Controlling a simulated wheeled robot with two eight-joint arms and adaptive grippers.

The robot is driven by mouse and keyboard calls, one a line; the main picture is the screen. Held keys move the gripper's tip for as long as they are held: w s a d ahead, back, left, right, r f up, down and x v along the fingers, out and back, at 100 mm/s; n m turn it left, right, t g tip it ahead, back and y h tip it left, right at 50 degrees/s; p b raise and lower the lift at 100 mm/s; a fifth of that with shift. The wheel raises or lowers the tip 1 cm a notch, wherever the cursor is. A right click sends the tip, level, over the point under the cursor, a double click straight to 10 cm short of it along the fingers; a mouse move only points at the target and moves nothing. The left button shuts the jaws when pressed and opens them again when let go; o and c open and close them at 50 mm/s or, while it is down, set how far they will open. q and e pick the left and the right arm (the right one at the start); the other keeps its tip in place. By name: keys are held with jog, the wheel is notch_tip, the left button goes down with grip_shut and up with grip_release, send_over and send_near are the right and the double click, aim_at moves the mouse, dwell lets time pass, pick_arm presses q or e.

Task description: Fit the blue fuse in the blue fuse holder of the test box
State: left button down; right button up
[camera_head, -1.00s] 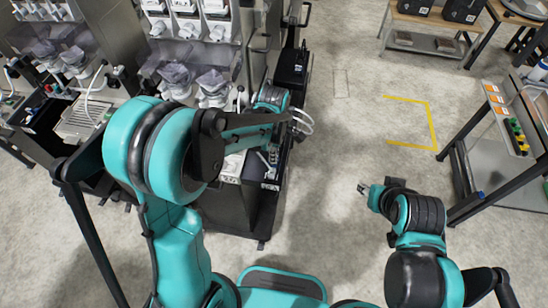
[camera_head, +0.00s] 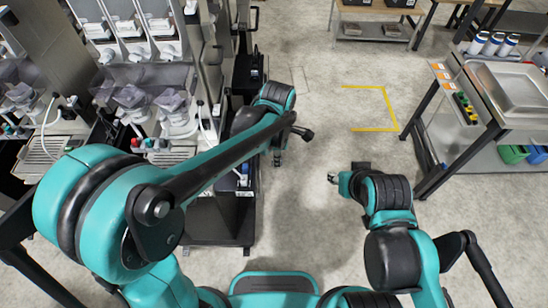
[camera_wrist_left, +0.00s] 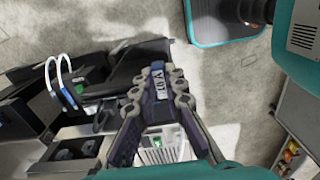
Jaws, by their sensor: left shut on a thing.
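My left gripper (camera_head: 277,158) hangs beside the right end of the dispenser row, over or near the floor edge. In the left wrist view its fingers (camera_wrist_left: 157,82) are shut on a small pale piece with a blue stripe and dark marking, the blue fuse (camera_wrist_left: 158,80). The fuse sits between the fingertips, clear of other things as far as I can see. In the head view the fuse is too small to make out. My right gripper (camera_head: 333,178) is over open floor, too small to tell open from shut. I cannot pick out the test box or its blue holder with certainty.
A dispenser row (camera_head: 130,27) with a dark counter stands at the left. A bench (camera_head: 490,125) with a steel tray (camera_head: 510,88) and a strip of coloured parts (camera_head: 464,107) stands at the right. Bare floor with yellow tape (camera_head: 385,88) lies between them.

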pick_arm(q)
jog(key=shift+r+p, duration=0.85)
jog(key=shift+r, duration=0.25)
dwell(0.6)
jog(key=shift+r+p, duration=1.05)
jog(key=shift+r, duration=0.4)
